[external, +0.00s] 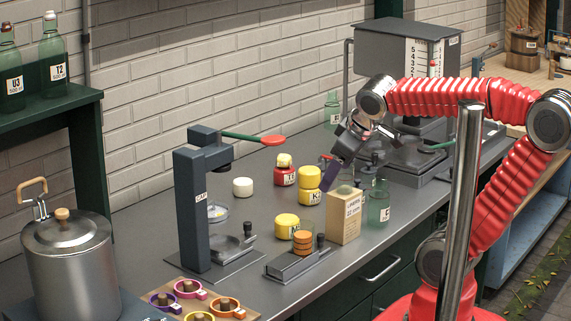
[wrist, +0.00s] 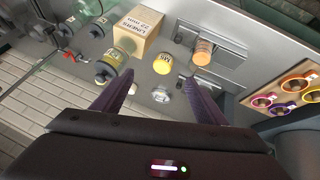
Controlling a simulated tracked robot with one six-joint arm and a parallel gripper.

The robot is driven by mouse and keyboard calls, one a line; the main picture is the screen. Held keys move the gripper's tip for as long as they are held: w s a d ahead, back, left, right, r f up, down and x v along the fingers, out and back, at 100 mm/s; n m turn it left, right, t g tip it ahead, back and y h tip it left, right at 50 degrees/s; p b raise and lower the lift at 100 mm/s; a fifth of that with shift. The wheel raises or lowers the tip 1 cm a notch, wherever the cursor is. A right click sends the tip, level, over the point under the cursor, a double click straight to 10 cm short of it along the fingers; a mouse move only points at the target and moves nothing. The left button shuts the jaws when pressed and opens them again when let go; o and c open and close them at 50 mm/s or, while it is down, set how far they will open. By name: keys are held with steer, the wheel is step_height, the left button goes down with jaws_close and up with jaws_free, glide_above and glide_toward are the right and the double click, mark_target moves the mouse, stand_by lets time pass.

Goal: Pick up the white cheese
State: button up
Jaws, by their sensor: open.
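The white cheese (external: 243,187) is a small, plain white round block standing on the grey counter, between the dark press and the red jar in the external view. My gripper (external: 327,170) is open and empty, with dark purple fingers, above the counter to the right of the white cheese and close to the yellow stack. In the wrist view my two fingers (wrist: 160,95) are spread apart, with a small pale object behind the gap that I cannot identify.
The liners box (external: 344,218) and a green glass jar (external: 378,207) are at right. The tall press (external: 190,210) stands left. Bare counter surrounds the white cheese.

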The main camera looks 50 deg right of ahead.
steer(key=w+d+f+n+h, duration=0.1)
steer(key=w+d+n+h, duration=0.3)
steer(key=w+d+n, duration=0.55)
steer(key=w+d+f+n+h, duration=0.1)
steer(key=w+d+n+h, duration=0.4)
steer(key=w, duration=0.7)
steer(key=n+t+y, duration=0.3)
steer(key=n+t, duration=0.2)
steer(key=n, duration=0.8)
glide_toward(243, 188)
steer(key=shift+w+d+r+m, duration=0.1)
steer(key=shift+w+d+m, duration=0.05)
steer(key=shift+w+d, duration=0.45)
steer(key=shift+w+d+r+m, duration=0.1)
steer(key=shift+w+d+r, duration=0.05)
steer(key=shift+w+d, duration=0.4)
steer(key=shift+w+d+f, duration=0.25)
steer(key=shift+w+d, duration=0.05)
steer(key=shift+w, duration=0.2)
steer(key=shift+w, duration=0.1)
